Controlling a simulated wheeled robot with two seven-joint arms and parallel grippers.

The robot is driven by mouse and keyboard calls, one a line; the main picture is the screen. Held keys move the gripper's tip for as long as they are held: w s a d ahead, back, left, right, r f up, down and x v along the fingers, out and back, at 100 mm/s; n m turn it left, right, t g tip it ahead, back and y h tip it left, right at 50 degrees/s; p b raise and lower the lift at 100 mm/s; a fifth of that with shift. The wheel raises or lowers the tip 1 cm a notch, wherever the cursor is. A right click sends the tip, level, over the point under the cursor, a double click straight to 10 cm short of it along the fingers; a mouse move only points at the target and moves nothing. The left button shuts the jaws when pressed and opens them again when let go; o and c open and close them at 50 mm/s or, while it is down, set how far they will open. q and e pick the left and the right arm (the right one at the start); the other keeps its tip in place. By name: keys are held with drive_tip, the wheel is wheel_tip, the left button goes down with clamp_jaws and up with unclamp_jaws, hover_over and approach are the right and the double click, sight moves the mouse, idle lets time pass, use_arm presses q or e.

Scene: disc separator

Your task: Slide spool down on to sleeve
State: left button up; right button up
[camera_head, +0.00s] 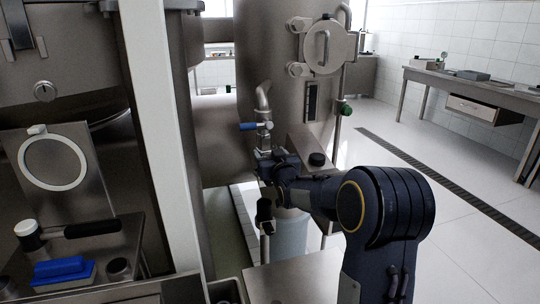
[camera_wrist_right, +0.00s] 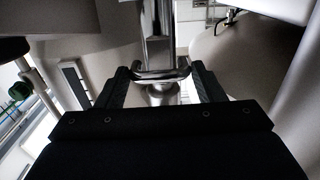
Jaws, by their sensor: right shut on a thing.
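My right gripper (camera_head: 270,163) reaches in from the right, at the vertical metal pipework in front of the large tank. In the right wrist view its two dark fingers (camera_wrist_right: 163,75) are shut on a shiny metal flanged piece, which I take to be the spool (camera_wrist_right: 161,73). A vertical chrome pipe (camera_wrist_right: 158,28) stands behind the spool. A rounded metal part (camera_wrist_right: 160,94) shows just below the spool; I cannot tell if it is the sleeve, or whether the two touch. In the head view the gripper mostly hides the spool. My left gripper is not in view.
A blue-handled valve (camera_head: 250,126) sits on the pipe just above the gripper. The large steel tank (camera_head: 262,45) stands close behind. A pale bucket-like vessel (camera_head: 290,235) is below the gripper. A white post (camera_head: 160,130) stands left. Open floor (camera_head: 455,185) lies right.

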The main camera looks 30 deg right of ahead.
wheel_tip(320, 180, down, 15)
drive_tip(key=b, duration=1.3)
drive_tip(key=shift+a+r, duration=0.15)
drive_tip(key=o, duration=1.1)
drive_tip(key=shift+s+r, duration=0.1)
drive_tip(key=shift+p+v, duration=0.7)
drive_tip(key=shift+v, duration=3.1)
